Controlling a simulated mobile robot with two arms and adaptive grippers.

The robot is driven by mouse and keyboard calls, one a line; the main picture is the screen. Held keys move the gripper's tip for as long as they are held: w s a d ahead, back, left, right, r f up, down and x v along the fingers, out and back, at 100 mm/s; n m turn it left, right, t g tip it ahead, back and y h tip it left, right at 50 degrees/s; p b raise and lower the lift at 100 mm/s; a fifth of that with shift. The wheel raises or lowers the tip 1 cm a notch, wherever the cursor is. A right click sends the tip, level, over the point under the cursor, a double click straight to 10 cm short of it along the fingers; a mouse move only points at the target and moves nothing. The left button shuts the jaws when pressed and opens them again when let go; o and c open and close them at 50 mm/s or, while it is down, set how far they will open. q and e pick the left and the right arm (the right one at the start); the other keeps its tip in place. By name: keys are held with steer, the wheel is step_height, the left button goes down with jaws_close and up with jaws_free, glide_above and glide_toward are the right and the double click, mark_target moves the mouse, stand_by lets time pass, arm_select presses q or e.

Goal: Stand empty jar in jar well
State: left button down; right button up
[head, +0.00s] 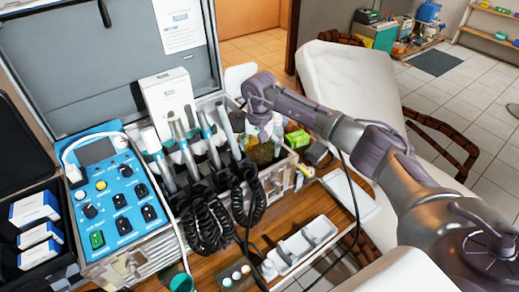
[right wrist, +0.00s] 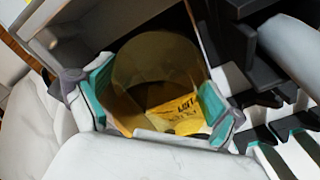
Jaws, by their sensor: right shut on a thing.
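The empty jar (right wrist: 155,70) is a transparent amber cylinder. In the right wrist view it sits between the two teal-padded fingers of my right gripper (right wrist: 158,103), which is shut on it. A yellow label with dark lettering (right wrist: 182,112) shows at or through the jar. In the head view the right gripper (head: 262,128) reaches down into the right end of the open dental case (head: 284,180), and the amber jar (head: 262,153) shows low under it. The jar well is hidden or cannot be made out, so I cannot tell whether the jar rests in it. My left gripper is not in view.
Handpieces (head: 186,150) with black coiled cords (head: 205,215) stand left of the gripper. A white box (head: 168,103) stands behind them. A white tray (head: 300,245) lies in front, and a cable hangs nearby.

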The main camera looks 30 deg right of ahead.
steer(key=o, duration=0.9)
step_height(320, 180, up, 12)
stand_by(0.6)
